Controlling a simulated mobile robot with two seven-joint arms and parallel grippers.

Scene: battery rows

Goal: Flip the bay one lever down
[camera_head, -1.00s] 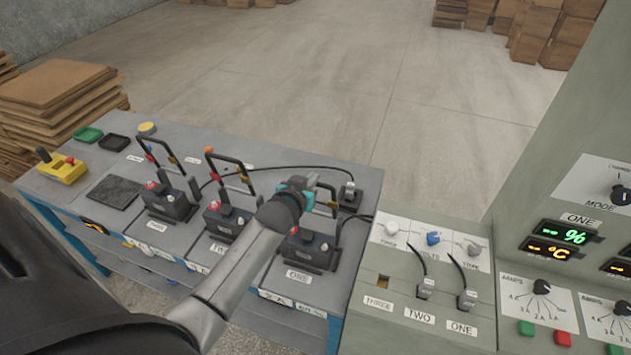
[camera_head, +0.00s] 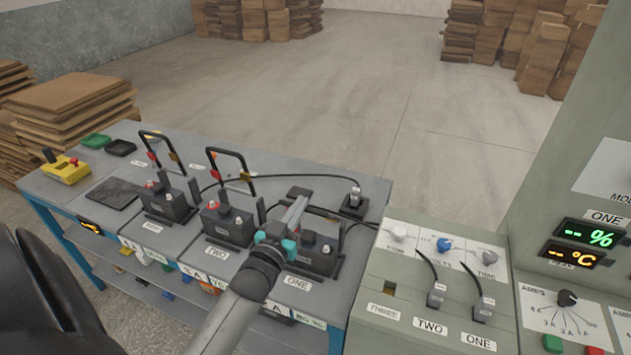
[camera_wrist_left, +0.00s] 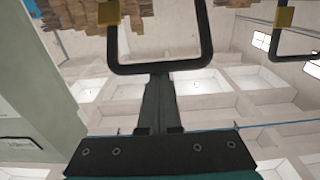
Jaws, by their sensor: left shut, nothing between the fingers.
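The bay one unit (camera_head: 314,256) is a dark box on the blue-grey bench, behind the label ONE. Its black lever handle shows only partly in the head view, behind my gripper. In the left wrist view a black loop handle (camera_wrist_left: 166,67) with a brass-coloured clip crosses just ahead of my fingertips; I cannot tell whether they touch it. My left gripper (camera_head: 301,203) is shut and empty, over the bay one unit, its fingers pointing away from me. My right gripper is not in view.
Bay two (camera_head: 231,221) and the unit left of it (camera_head: 169,200) stand close by with raised loop levers. A thin black cable runs behind to a small plug block (camera_head: 353,203). A grey-green control panel (camera_head: 425,295) is at the right.

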